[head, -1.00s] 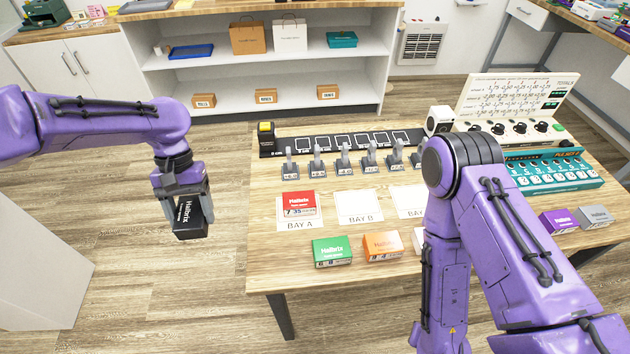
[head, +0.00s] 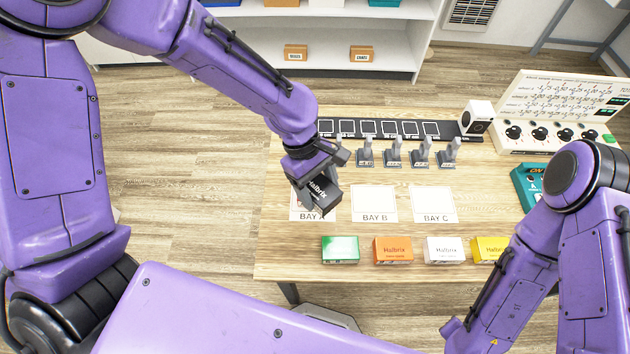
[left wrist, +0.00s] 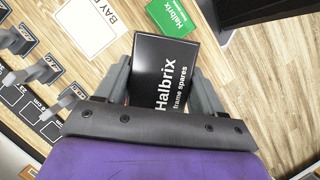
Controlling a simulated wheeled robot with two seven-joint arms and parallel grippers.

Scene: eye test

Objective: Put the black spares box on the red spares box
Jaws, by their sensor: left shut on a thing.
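My left gripper (head: 318,186) is shut on the black spares box (head: 323,194) and holds it, tilted in the head view, over the BAY A card (head: 298,212). In the left wrist view the black box (left wrist: 163,75), lettered "Halbrix frame spares", sits between the two grey fingers. The red spares box cannot be made out now; in the head view the gripper and black box cover most of BAY A, where it lay earlier. The gap below the black box cannot be judged. My right arm is at the right of the head view, its gripper out of view.
Green (head: 340,250), orange (head: 393,250), white (head: 444,250) and yellow (head: 488,249) boxes stand along the table's front. BAY B (head: 374,203) and BAY C (head: 433,203) cards are empty. Several grey upright fixtures (head: 392,154) and a black strip (head: 460,131) lie behind the bays.

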